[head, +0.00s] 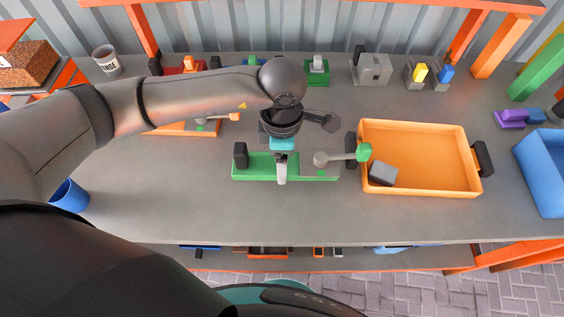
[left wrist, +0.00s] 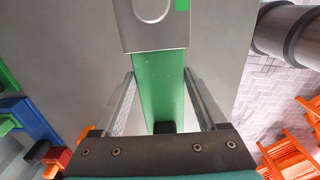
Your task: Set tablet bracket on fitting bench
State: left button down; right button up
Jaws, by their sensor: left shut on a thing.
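A long green piece (head: 258,165), which I take to be the tablet bracket, is at the middle of the grey fitting bench (head: 200,200). It has a black block (head: 241,155) at its left end. In the left wrist view the green piece (left wrist: 158,88) runs between both fingers. I cannot tell whether it touches the bench. My right gripper is not in view.
An orange tray (head: 420,192) with a dark grey block (head: 383,173) stands just right; the green knob overlaps its left rim. A mug (head: 107,60) and several small fixtures line the back.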

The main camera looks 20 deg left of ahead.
pick_arm(q)
notch_tip(320, 180, down, 2)
jog(key=shift+f+b, duration=0.65)
jog(key=shift+b, duration=0.1)
grip_release()
jog(key=shift+r, duration=0.1)
jog(key=shift+r+p, duration=0.45)
jog(key=shift+p, duration=0.15)
notch_tip(320, 180, up, 12)
jog(key=shift+p, duration=0.45)
jog(key=shift+r, duration=0.1)
